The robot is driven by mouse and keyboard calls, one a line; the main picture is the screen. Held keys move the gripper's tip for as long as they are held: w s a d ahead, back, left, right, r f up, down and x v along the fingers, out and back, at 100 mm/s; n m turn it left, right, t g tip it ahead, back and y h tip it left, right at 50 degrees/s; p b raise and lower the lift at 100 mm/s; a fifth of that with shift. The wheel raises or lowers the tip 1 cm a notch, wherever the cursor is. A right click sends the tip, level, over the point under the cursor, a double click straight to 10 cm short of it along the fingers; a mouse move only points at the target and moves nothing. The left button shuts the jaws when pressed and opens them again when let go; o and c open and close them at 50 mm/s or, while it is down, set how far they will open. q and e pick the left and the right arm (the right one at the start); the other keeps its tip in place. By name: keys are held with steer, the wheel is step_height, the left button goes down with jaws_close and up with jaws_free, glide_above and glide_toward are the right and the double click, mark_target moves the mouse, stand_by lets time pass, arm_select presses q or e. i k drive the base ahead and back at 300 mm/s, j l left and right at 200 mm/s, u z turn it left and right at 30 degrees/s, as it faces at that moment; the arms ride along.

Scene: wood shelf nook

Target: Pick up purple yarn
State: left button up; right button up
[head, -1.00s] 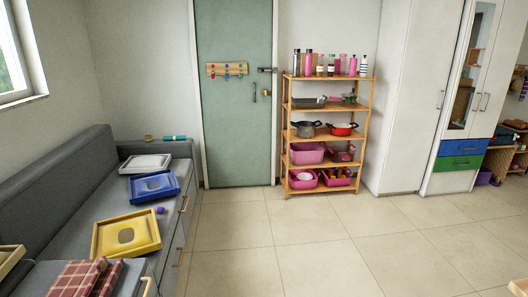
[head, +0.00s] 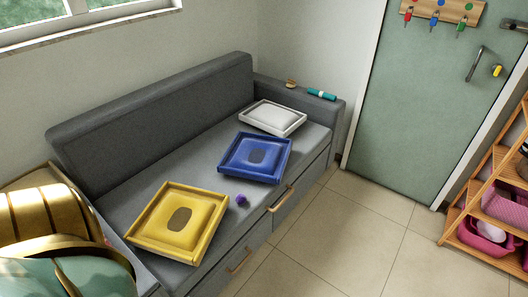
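The purple yarn (head: 241,200) is a small round ball on the grey sofa seat, near its front edge. It lies between the yellow tray (head: 146,227) and the blue tray (head: 232,165), apart from both as far as I can see. Neither of my grippers shows in the head view.
A white tray (head: 252,122) sits at the far end of the grey sofa (head: 150,125). A teal roll (head: 322,94) lies on the sofa's far arm. Drawer handles (head: 280,198) stick out along the sofa front. Open tiled floor (head: 345,235) lies to the right, before the green door (head: 410,110) and a wooden shelf (head: 475,258).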

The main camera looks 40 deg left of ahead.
mark_target(240, 199)
steer(key=i+u, duration=0.1)
steer(key=i, duration=0.55)
steer(key=i+l+u, duration=0.15)
steer(key=i, duration=0.45)
steer(key=i+u, duration=0.25)
steer(key=u, duration=0.15)
steer(key=i+l+u, duration=0.15)
steer(key=u, duration=0.25)
steer(key=i+l+u, duration=0.25)
steer(key=u, duration=0.15)
steer(key=i+l+u, duration=0.4)
steer(key=k+j, duration=0.1)
